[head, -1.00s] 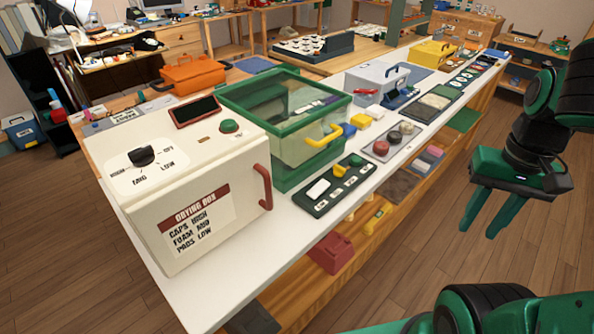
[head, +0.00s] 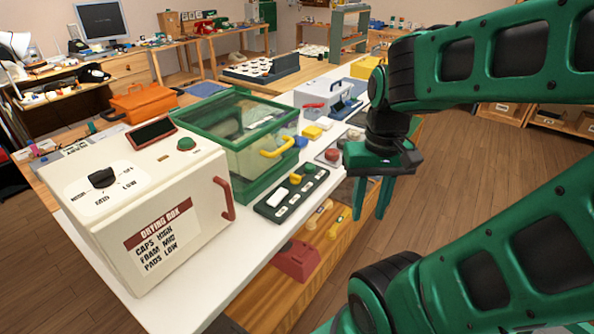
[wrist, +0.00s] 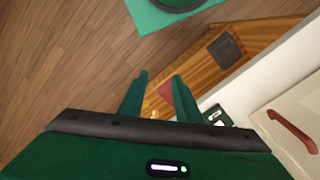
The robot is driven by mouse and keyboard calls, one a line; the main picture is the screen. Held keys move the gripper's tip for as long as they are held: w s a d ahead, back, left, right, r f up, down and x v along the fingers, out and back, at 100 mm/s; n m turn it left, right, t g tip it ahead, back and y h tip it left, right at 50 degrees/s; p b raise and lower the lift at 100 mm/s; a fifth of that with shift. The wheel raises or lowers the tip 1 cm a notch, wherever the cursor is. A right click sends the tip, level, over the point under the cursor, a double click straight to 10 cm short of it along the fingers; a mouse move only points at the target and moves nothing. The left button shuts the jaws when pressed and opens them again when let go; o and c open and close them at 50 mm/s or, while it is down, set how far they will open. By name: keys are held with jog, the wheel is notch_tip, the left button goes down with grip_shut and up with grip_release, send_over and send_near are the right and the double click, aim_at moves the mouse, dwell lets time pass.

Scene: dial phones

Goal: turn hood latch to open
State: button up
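A clear-sided, green-framed hood (head: 236,115) stands on the white bench with its lid down and a yellow handle (head: 279,148) on its front. Before it lies a black panel (head: 270,213) with a white switch (head: 277,197), a yellow lever (head: 296,179) and a green button (head: 308,168). Which yellow part is the latch I cannot tell. My gripper (head: 369,212) is open and empty, fingers down, beyond the bench's front edge, right of the panel and apart from it. In the wrist view, the gap between its fingers (wrist: 159,76) is empty; part of the panel shows beside them.
The cream drying box (head: 105,235) with a red handle (head: 227,198) stands at the near left. A red button unit (head: 331,156) and a grey case (head: 322,97) are farther along. A lower shelf holds a red block (head: 296,260). Floor in front is clear.

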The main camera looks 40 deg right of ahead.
jog(key=w+r+n, duration=0.1)
jog(key=w+n, duration=0.1)
jog(key=w, duration=0.1)
jog(key=n+t+y, duration=0.1)
jog(key=n+t, duration=0.3)
jog(key=n, duration=0.4)
send_near(295, 174)
jog(key=shift+t, duration=0.3)
jog(key=x, duration=0.8)
jog(key=shift+s+f, duration=0.1)
jog(key=shift+s, duration=0.2)
grip_shut()
jog(key=shift+d, duration=0.35)
jog(key=shift+a, duration=0.1)
